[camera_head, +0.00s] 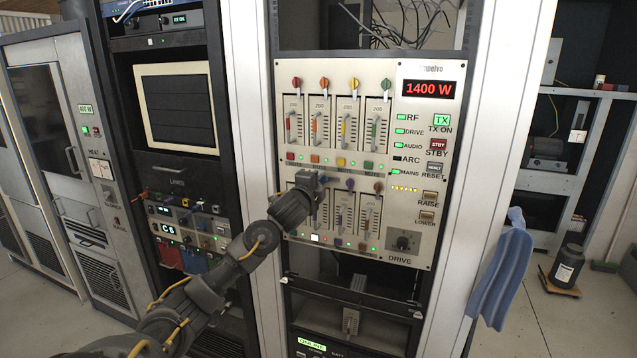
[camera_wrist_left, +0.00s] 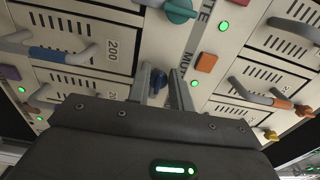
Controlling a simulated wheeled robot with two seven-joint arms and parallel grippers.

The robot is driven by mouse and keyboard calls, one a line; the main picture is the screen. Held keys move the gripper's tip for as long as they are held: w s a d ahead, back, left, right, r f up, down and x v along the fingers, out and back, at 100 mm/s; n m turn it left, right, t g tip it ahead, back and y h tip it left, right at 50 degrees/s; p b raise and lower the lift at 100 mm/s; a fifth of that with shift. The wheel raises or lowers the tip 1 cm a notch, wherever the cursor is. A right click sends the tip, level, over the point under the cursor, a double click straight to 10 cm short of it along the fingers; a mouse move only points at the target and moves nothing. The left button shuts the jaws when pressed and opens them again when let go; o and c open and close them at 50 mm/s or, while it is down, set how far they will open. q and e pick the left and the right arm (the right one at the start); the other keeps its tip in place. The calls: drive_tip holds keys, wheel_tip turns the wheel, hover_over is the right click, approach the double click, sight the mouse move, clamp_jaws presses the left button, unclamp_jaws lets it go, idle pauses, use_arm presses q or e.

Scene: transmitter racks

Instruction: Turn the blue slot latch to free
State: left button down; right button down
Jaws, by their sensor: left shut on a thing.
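The blue slot latch (camera_wrist_left: 157,81) is a small blue knob on the rack's pale panel. In the left wrist view it sits between the two fingers of my left gripper (camera_wrist_left: 163,88), which is shut on it. In the head view my left gripper (camera_head: 317,185) reaches the upper left of the lower row of slots, and it hides most of the latch and the slot beside it. The latch's exact turn angle is hard to tell. My right gripper is not in view.
A green latch (camera_wrist_left: 180,11) and an orange button (camera_wrist_left: 207,62) are close to the fingers. Slot handles stick out on both sides, including one with a blue grip (camera_wrist_left: 48,53). A purple latch (camera_head: 350,184) and a brown latch (camera_head: 378,187) stand farther right in the row.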

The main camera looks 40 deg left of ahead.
use_arm(q)
drive_tip(key=c, duration=1.3)
unclamp_jaws()
drive_tip(key=shift+o, duration=0.2)
drive_tip(key=b+v, duration=0.2)
drive_tip(key=v, duration=0.8)
drive_tip(key=shift+s+d, duration=0.2)
drive_tip(key=shift+s, duration=0.15)
